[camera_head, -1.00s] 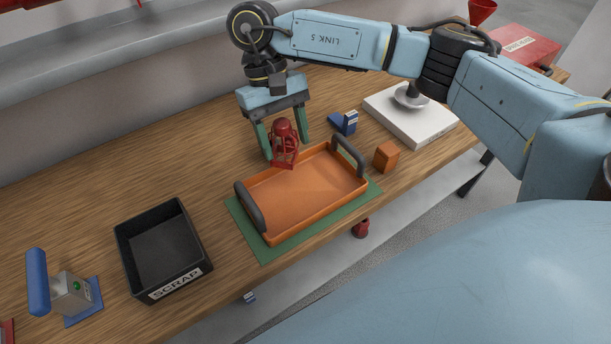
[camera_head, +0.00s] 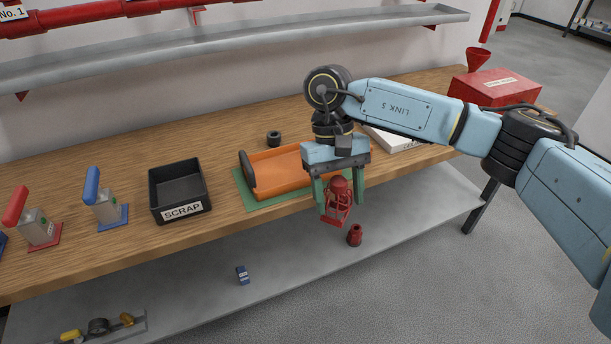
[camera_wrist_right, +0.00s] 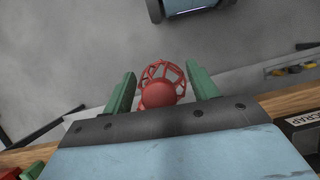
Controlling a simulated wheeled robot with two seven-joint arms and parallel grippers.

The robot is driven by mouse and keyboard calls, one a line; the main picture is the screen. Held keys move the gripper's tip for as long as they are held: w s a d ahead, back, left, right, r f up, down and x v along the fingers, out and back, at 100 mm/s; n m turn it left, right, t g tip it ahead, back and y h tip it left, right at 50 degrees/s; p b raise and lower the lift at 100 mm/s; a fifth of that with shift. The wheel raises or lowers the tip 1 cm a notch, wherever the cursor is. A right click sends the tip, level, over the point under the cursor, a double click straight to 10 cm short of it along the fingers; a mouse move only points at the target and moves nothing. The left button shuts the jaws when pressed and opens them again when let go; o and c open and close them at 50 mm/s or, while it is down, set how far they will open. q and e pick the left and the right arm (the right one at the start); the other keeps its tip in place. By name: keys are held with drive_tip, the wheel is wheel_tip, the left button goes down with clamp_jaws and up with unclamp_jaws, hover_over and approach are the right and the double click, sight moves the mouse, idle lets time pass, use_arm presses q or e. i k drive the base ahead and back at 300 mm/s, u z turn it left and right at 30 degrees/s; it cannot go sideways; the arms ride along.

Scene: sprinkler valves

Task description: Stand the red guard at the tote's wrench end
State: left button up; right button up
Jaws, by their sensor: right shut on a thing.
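My right gripper (camera_head: 339,193) is shut on the red guard (camera_head: 339,203), a small cage with a rounded top. The guard hangs between the green fingers, about upright, in front of the bench's near edge. In the right wrist view, the guard (camera_wrist_right: 162,84) sits between the fingers (camera_wrist_right: 163,90), with grey surface beyond. The orange tote (camera_head: 272,163) lies on a green mat (camera_head: 245,196) behind the gripper. Its left dark handle (camera_head: 247,172) shows; its right end is hidden by my gripper. I cannot tell which end is the wrench end. My left gripper is out of view.
The black SCRAP bin (camera_head: 178,190) stands left of the tote, with a blue-handled device (camera_head: 102,205) and a red-handled one (camera_head: 32,220) farther left. A black ring (camera_head: 274,138) lies behind the tote. The lower shelf holds a red fitting (camera_head: 355,235) and small box (camera_head: 242,275).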

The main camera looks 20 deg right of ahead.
sight(265, 169)
drive_tip(key=z, duration=1.35)
drive_tip(key=i, duration=0.35)
drive_tip(key=u, duration=1.9)
drive_tip(key=i, duration=0.5)
drive_tip(key=u, duration=0.05)
